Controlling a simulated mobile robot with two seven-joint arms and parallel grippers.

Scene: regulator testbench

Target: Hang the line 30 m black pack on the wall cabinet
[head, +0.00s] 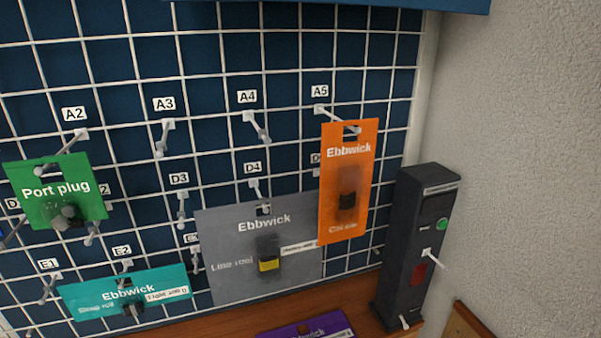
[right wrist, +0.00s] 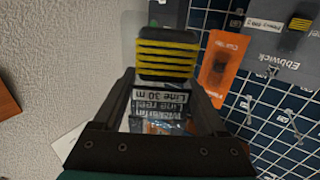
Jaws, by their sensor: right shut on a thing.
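The wall cabinet (head: 213,82) is a dark blue panel with a white wire grid and labelled hooks; it also shows in the right wrist view (right wrist: 258,158). The hooks at A3 (head: 163,137) and A4 (head: 258,128) are bare. My right gripper (right wrist: 168,100) is shut on the line 30 m pack (right wrist: 162,95). Its "Line 30 m" label reads upside down, and a black and yellow reel (right wrist: 168,55) shows beyond the fingertips. Much of the pack is hidden by the gripper. My right gripper is outside the head view. My left gripper is in neither view.
A grey Line reel pack (head: 225,255) hangs at D4, an orange pack (head: 335,210) at A5, a green Port plug pack (head: 30,205) at A2, a teal pack (head: 85,300) at E2. A purple pack (head: 325,325) lies below. A black box (head: 405,240) stands right, near the wall.

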